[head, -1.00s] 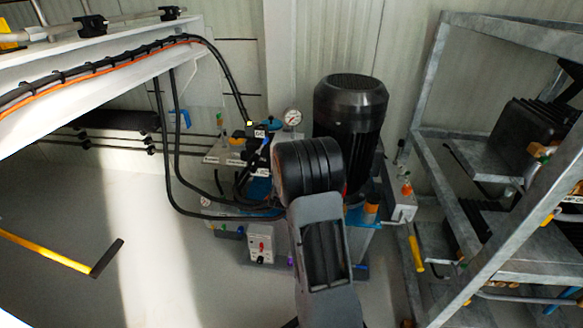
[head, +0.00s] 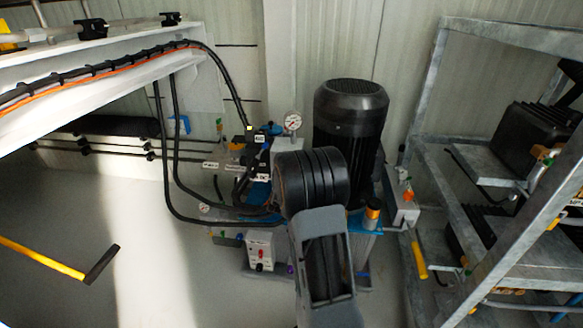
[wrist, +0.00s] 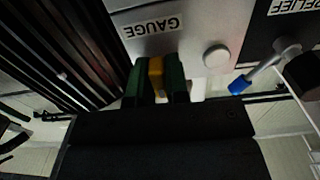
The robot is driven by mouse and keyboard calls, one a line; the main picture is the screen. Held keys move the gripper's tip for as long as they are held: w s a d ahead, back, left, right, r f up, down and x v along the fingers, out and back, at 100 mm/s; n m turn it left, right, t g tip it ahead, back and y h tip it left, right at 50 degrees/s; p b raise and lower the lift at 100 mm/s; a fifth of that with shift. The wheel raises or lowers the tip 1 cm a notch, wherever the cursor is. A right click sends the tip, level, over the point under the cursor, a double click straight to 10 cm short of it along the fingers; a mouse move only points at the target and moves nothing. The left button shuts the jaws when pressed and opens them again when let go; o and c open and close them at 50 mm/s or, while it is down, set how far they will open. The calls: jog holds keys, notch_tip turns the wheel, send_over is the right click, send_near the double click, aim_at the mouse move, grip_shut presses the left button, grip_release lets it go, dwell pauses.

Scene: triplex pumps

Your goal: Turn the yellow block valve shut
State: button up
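In the wrist view a yellow handle (wrist: 156,76) stands between the two green fingers of my gripper (wrist: 156,88), just below a plate marked GAUGE. The fingers lie close against it on both sides with no clear gap. The valve body behind the handle is mostly hidden by the fingers and the plate. In the head view my arm covers my gripper and this handle in front of the pump unit with the black motor (head: 350,110).
A blue-tipped lever (wrist: 240,86) sits right of my gripper near a RELIEF label. A dial gauge (head: 292,121) stands beside the motor. A yellow-handled lever (head: 418,258) hangs at right, next to a grey metal rack (head: 432,110).

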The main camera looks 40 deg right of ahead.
jog(key=o, duration=0.4)
jog(key=shift+o, duration=0.2)
jog(key=p+v, duration=0.3)
jog(key=v, duration=1.1)
jog(key=shift+p, duration=0.35)
jog(key=shift+d+r, duration=0.1)
jog(key=a+r+n+g+y+p, duration=0.1)
jog(key=a+r+n+y+p, duration=0.1)
jog(key=a+r+y+p, duration=0.45)
jog(key=a+r+n+g+y+p, duration=0.1)
jog(key=a+r+n+p, duration=0.15)
jog(key=r+p, duration=0.75)
jog(key=a+r+n+y+p, duration=0.1)
jog(key=a+r+y+p, duration=0.35)
jog(key=r+p, duration=0.35)
jog(key=s+a+r+n+g+p, duration=0.1)
jog(key=s+a+r+g+p, duration=0.1)
jog(key=s+r+p, duration=0.4)
jog(key=s+a+r+n+g+p, duration=0.2)
jog(key=s+r+g+p, duration=0.3)
jog(key=r, duration=0.7)
jog(key=s+p, duration=0.2)
jog(key=s, duration=0.2)
jog(key=shift+s+a+r+y, duration=0.25)
jog(key=shift+r+y, duration=0.1)
jog(key=shift+y, duration=0.05)
